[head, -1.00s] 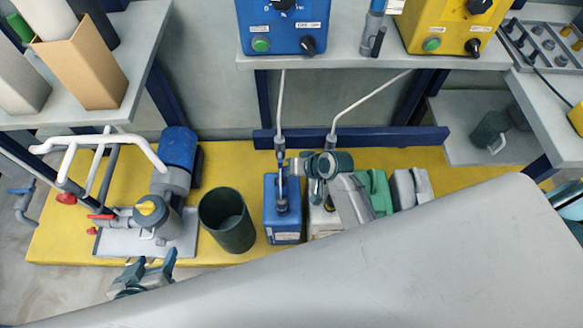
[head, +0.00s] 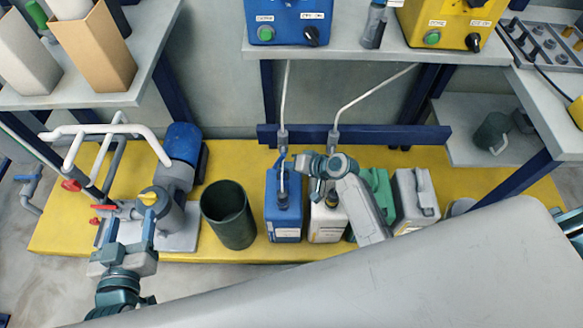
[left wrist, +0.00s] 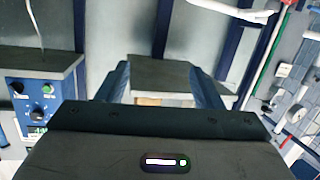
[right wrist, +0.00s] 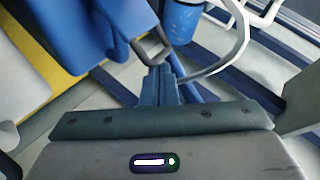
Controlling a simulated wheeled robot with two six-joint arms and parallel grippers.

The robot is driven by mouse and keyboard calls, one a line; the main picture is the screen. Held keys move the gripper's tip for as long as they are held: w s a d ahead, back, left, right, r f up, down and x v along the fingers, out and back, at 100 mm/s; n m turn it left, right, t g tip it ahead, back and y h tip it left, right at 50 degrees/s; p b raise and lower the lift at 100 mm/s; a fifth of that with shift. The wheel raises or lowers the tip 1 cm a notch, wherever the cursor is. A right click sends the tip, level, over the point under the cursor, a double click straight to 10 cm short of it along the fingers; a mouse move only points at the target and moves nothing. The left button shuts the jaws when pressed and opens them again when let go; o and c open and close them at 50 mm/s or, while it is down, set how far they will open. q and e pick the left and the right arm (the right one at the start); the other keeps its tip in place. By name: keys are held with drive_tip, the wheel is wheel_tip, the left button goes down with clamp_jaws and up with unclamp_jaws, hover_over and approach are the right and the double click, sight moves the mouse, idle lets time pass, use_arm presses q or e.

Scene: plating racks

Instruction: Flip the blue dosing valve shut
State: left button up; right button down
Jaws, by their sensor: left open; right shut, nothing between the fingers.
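A blue canister (head: 284,225) stands on the yellow platform with a thin grey dosing line (head: 284,100) rising from it. A small blue part (head: 281,158) shows on this line just above the canister; I cannot tell clearly if it is the valve lever or how it is turned. My right gripper (head: 288,165) is shut and empty beside the line there; in the right wrist view its closed fingers (right wrist: 160,85) are close to a white hose and blue parts. My left gripper (head: 130,230) is open and empty in front of the pump (head: 160,215).
A dark green bucket (head: 228,218) stands left of the blue canister. White (head: 328,222), green and grey canisters stand to its right. Another blue-handled valve (head: 27,178) and red-handled valves (head: 70,185) sit on pipes at the left. The shelf with blue control box (head: 288,22) overhangs the back.

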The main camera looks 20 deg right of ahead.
use_arm(q)
drive_tip(key=shift+s+d+f+g, duration=0.1)
drive_tip(key=shift+s+f+g, duration=0.35)
drive_tip(key=shift+f, duration=0.2)
drive_tip(key=shift+s+d+f+g, duration=0.1)
drive_tip(key=shift+s+f+g, duration=0.3)
drive_tip(key=shift+f, duration=0.25)
drive_tip(key=shift+s+d+f+g, duration=0.1)
drive_tip(key=shift+s+f+g, duration=0.35)
drive_tip(key=shift+f, duration=0.2)
use_arm(e)
drive_tip(key=shift+w+a+f, duration=0.1)
drive_tip(key=shift+a, duration=0.15)
use_arm(q)
drive_tip(key=shift+p, duration=0.3)
drive_tip(key=shift+s+d+f+g+p, duration=0.1)
drive_tip(key=shift+s+f+g+p, duration=0.35)
drive_tip(key=shift+s+f+g, duration=0.55)
drive_tip(key=shift+s+d+f+g+p, duration=0.1)
drive_tip(key=shift+s+f+g+p, duration=0.3)
drive_tip(key=shift+s+f+g, duration=0.55)
use_arm(e)
drive_tip(key=v, duration=1)
drive_tip(key=shift+d+r, duration=0.25)
use_arm(q)
drive_tip(key=shift+s+r, duration=0.2)
